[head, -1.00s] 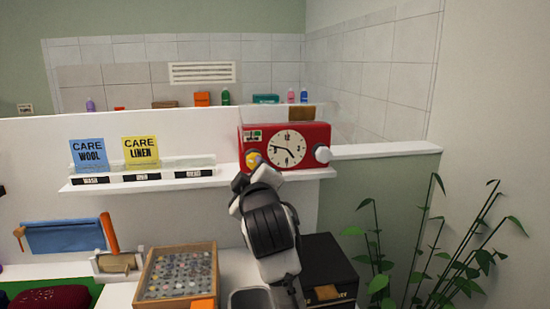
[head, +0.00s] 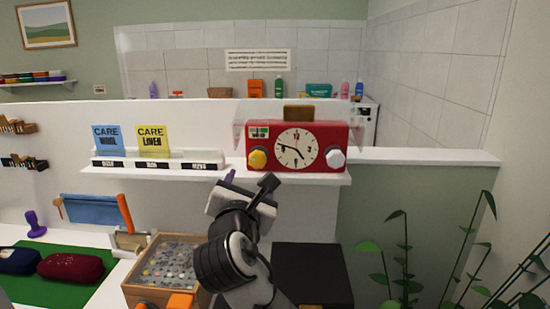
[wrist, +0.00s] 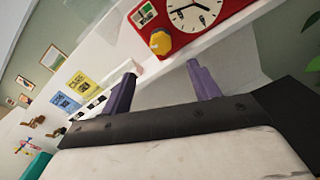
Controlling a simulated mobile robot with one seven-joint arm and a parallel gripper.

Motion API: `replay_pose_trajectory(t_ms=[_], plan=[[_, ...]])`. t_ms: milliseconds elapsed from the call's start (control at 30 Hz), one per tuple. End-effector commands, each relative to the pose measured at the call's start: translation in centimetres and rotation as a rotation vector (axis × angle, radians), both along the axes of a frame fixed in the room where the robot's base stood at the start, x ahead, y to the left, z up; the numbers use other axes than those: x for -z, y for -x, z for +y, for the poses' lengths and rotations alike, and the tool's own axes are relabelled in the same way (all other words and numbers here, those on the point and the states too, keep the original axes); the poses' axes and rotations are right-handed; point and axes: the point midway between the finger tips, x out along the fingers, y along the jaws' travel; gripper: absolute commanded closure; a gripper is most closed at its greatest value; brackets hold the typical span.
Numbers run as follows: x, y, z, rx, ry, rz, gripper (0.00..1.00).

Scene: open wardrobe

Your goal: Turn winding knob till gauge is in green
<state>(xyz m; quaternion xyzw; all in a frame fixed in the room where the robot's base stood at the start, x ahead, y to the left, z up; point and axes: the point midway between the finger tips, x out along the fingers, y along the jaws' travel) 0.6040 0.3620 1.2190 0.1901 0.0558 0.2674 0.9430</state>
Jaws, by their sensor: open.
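A red clock box (head: 312,132) with a white dial (head: 297,149) stands on the shelf. A yellow knob (head: 258,158) is at its lower left and a white knob (head: 335,158) at its lower right. A small gauge panel (head: 259,131) with green, white and red parts sits above the yellow knob; its reading is too small to tell. My gripper (head: 249,180) is open and empty, below the yellow knob and apart from it. In the wrist view the yellow knob (wrist: 160,42) lies beyond the gap between my purple fingertips (wrist: 160,76), nearer the left one.
The white shelf (head: 220,177) also holds a label rail with blue (head: 108,139) and yellow (head: 153,140) care cards. Below are a wooden tray (head: 138,292) of small round pieces and a black box (head: 312,275). A plant (head: 410,260) stands at the right.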

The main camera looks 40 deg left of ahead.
Motion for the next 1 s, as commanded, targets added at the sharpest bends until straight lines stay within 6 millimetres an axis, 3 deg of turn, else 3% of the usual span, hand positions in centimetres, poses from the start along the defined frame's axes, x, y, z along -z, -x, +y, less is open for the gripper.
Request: replay_pose_trajectory(t_ms=[267, 800, 1000], plan=[[0.0, 0.2, 0.6, 0.003, 0.087, -0.056, 0.39], [-0.1, -8.6, 5.9, 0.004, 0.085, -0.051, 0.39], [0.0, -10.6, 7.1, 0.004, 0.083, -0.053, 0.39]])
